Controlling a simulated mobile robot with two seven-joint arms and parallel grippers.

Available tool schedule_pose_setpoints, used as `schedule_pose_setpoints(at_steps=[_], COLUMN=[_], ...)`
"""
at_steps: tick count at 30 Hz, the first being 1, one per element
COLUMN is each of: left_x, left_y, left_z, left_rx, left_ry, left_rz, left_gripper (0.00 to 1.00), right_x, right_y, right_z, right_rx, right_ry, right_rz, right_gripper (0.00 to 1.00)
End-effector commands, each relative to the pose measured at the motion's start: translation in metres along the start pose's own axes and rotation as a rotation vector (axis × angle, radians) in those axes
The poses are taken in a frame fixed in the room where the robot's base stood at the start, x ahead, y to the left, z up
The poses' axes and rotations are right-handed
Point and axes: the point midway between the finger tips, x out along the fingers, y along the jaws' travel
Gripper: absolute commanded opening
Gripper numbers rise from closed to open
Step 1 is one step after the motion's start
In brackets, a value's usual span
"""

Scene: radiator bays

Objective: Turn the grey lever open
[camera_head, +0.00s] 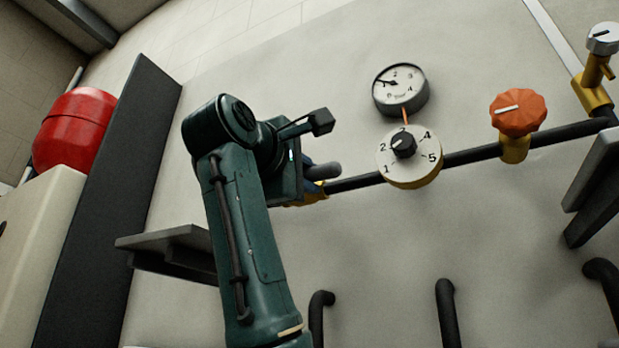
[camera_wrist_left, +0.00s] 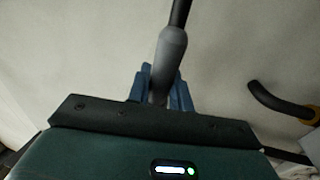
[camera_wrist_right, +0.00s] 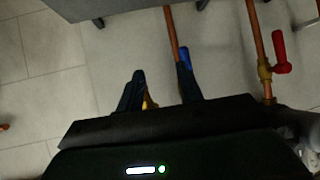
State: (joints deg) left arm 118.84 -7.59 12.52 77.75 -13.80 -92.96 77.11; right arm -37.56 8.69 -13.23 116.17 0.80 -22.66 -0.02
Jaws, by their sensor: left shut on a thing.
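The grey lever (camera_head: 326,170) shows in the head view as a short rounded grip sticking out beside my left gripper (camera_head: 309,174), at the left end of the dark horizontal pipe. The rest of the lever and its valve body are mostly hidden by the gripper and wrist. In the left wrist view the grey lever (camera_wrist_left: 171,50) runs between the blue fingers of my left gripper (camera_wrist_left: 160,82), which is shut on it. In the right wrist view my right gripper (camera_wrist_right: 160,82) has its blue fingers apart, with nothing held between them.
Along the pipe (camera_head: 470,154) sit a numbered dial (camera_head: 410,172), a gauge (camera_head: 401,90) above it, an orange knob (camera_head: 518,110) and a yellow-bodied tap (camera_head: 594,92). A red tank (camera_head: 74,128) stands at left. Copper pipes (camera_wrist_right: 260,45) and a red handle (camera_wrist_right: 279,52) are near my right gripper.

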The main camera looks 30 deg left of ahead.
Motion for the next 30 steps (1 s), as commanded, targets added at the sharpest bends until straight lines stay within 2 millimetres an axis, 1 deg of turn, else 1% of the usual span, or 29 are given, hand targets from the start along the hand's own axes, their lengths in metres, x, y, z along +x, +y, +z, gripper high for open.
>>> schedule_pose_setpoints(at_steps=[9,18,19,26,30], left_x=[0.000,0.000,0.000,0.000,0.000], left_y=[0.002,0.002,0.002,0.002,0.002], left_z=[0.000,0.000,0.000,0.000,0.000], left_rx=[-0.046,-0.047,-0.047,-0.045,-0.044], left_ry=[0.006,0.007,0.007,0.007,0.007], left_rz=[0.001,0.002,0.002,0.001,0.001], left_gripper=[0.00,0.00,0.22,0.41,0.41], right_x=[-0.002,-0.003,-0.003,-0.003,-0.002], right_y=[0.000,0.001,0.001,0.001,0.002], right_z=[0.011,0.011,0.010,0.007,0.004], right_rx=[0.009,0.009,0.009,0.008,0.004], right_ry=[-0.026,-0.026,-0.025,-0.017,-0.011], right_rz=[0.005,0.006,0.006,0.006,0.007], right_gripper=[0.36,0.36,0.36,0.36,0.36])
